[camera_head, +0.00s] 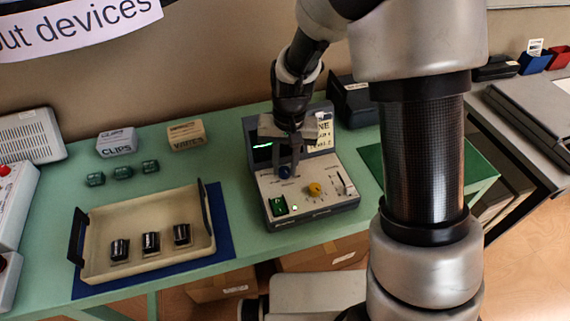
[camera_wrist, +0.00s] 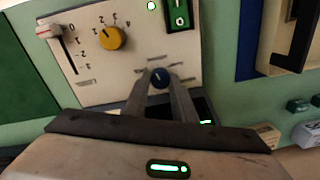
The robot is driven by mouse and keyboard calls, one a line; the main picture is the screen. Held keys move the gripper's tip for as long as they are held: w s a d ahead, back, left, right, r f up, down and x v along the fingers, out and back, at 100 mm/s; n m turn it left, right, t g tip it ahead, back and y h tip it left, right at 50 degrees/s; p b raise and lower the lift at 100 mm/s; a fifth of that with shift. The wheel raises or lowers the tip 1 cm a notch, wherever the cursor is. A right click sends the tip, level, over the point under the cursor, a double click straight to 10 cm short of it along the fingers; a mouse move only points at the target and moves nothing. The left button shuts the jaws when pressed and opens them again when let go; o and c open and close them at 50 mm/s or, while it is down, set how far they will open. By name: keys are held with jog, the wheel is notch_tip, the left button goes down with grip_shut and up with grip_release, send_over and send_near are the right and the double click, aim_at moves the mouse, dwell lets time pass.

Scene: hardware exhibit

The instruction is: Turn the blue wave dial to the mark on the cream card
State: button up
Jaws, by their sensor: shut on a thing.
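The blue wave dial (camera_head: 284,171) is on the sloped panel of a grey and cream device (camera_head: 330,200), left of the yellow dial. My gripper (camera_head: 285,166) reaches down from above and is shut on the blue dial. In the wrist view the dial (camera_wrist: 160,77) sits between my two fingertips. The lettering around it is too small to read and partly covered. The cream card (camera_head: 321,132) stands on the device's upright back part, right of a dark screen with a green trace (camera_head: 263,145). My gripper hides part of the screen, and the card's mark is hard to make out.
The device also has a yellow dial (camera_head: 315,189), a slider (camera_head: 347,184) and a green switch (camera_head: 279,205). A cream tray (camera_head: 148,272) with several black-topped pieces lies left on a blue mat (camera_head: 226,237). Green blocks (camera_head: 123,172) and two labelled boxes stand behind it.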

aim_at(287, 167)
jog(key=n, duration=0.5)
jog(key=shift+w+n, duration=0.1)
jog(key=shift+n, duration=0.3)
dwell(0.4)
jog(key=o, duration=1)
jog(key=shift+o, duration=0.2)
notch_tip(287, 167, up, 18)
jog(key=p, duration=0.2)
jog(key=shift+w+d+f+p, duration=0.15)
jog(key=shift+d+f+p, duration=0.1)
jog(key=shift+d+p, duration=0.1)
